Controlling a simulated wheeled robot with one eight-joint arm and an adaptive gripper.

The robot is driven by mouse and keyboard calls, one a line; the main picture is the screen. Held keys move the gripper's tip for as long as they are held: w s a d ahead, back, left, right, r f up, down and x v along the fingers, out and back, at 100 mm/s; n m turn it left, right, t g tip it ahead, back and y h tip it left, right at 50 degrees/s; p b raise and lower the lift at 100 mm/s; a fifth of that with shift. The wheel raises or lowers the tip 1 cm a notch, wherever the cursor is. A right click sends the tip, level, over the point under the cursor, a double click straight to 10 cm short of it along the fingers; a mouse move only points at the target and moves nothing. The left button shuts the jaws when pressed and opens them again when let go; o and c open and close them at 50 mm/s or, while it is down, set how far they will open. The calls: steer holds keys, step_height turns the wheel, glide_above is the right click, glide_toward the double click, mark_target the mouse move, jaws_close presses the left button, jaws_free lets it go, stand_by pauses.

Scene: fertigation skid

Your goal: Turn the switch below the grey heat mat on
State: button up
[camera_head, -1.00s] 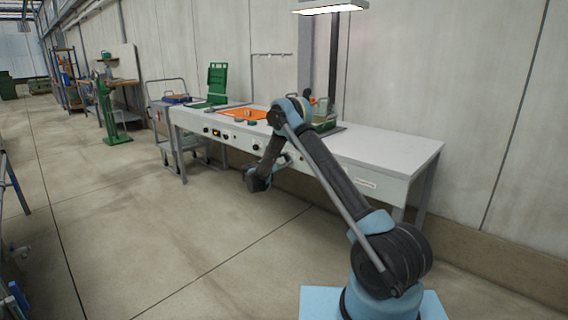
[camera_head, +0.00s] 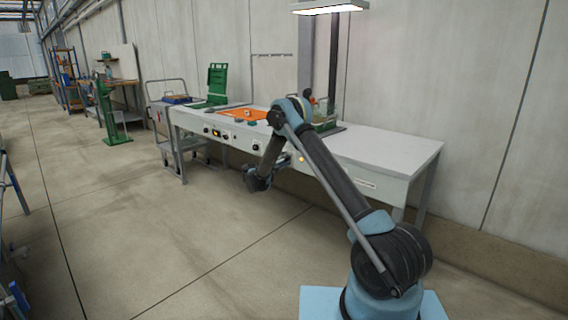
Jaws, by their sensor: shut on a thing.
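My arm reaches over to the front panel of the long white bench (camera_head: 395,158). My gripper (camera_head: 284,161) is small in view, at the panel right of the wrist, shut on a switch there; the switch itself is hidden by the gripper. An amber lamp (camera_head: 302,159) glows on the panel just right of the gripper. A dark grey mat (camera_head: 338,128) shows partly on the bench top behind my arm, with a green-framed item on it; I cannot tell for sure that it is the heat mat.
An orange mat (camera_head: 245,114) lies further left on the bench. Below it are dark knobs (camera_head: 207,130) and another amber lamp (camera_head: 216,133). A trolley (camera_head: 180,130) stands at the bench's left end. The floor in front is clear.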

steer(key=m, duration=0.4)
steer(key=shift+f+m, duration=0.1)
steer(key=shift+m, duration=1.6)
steer(key=o, duration=1)
steer(key=shift+o, duration=0.3)
steer(key=v, duration=1.2)
